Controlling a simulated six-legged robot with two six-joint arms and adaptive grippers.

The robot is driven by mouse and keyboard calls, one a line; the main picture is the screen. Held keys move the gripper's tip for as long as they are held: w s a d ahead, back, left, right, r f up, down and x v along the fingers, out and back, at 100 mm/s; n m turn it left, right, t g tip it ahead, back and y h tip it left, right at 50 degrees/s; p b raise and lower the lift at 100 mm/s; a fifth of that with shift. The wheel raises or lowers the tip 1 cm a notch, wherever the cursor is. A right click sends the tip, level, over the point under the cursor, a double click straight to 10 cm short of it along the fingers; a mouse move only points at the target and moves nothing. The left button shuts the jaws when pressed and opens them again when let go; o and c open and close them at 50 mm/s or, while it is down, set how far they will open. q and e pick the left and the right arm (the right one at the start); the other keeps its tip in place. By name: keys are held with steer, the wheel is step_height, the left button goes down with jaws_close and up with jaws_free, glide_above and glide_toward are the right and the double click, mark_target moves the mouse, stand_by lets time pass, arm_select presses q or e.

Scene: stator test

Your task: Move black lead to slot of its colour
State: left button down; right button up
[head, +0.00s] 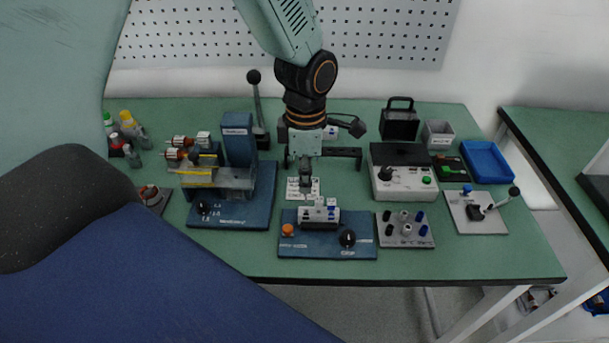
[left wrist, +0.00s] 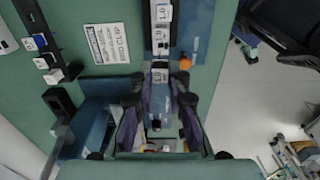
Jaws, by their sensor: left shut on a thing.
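My left gripper (head: 306,186) points down at the middle of the table, just behind the slot block (head: 319,216). It is shut on a small dark thing, likely the black lead (left wrist: 156,124), which is mostly hidden between the fingers. In the left wrist view the fingers (left wrist: 158,112) stand either side of it. I cannot tell which slot is black. My right gripper is not in view.
The blue base carries an orange button (head: 287,229) and a black knob (head: 347,238). A blue clamp fixture (head: 240,205) stands left. A grey control box (head: 402,185) and a terminal plate (head: 405,230) stand right.

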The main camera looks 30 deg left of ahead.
arm_select(q)
steer(key=shift+f+b, duration=0.5)
steer(key=shift+f, duration=0.25)
steer(key=shift+d+r, duration=0.2)
steer(key=shift+d, duration=0.05)
steer(key=shift+s+a+f, duration=0.15)
steer(key=shift+f, duration=0.2)
steer(key=shift+f+p, duration=0.15)
steer(key=shift+p, duration=0.2)
steer(key=shift+f, duration=0.25)
steer(key=shift+f, duration=0.2)
stand_by(0.4)
steer(key=shift+f, duration=0.5)
